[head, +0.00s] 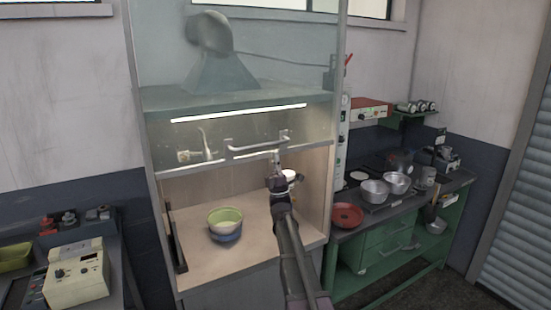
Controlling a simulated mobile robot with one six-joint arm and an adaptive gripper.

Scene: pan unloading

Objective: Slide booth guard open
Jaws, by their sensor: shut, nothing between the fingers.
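The booth guard (240,168) is a clear pane across the front of the booth. Its lower edge is about halfway up the front, with an open gap below it. A pale bar handle (250,149) runs across the pane's lower part. My gripper (277,160) is shut and empty, at the right end of the handle and near the guard's lower edge. I cannot tell whether it touches the handle. My arm comes up from the bottom and hides part of the booth's right side.
On the right, a green bench (385,246) holds a red pan (347,214) and metal pots (374,190). A bench with a meter box (78,279) stands at left.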

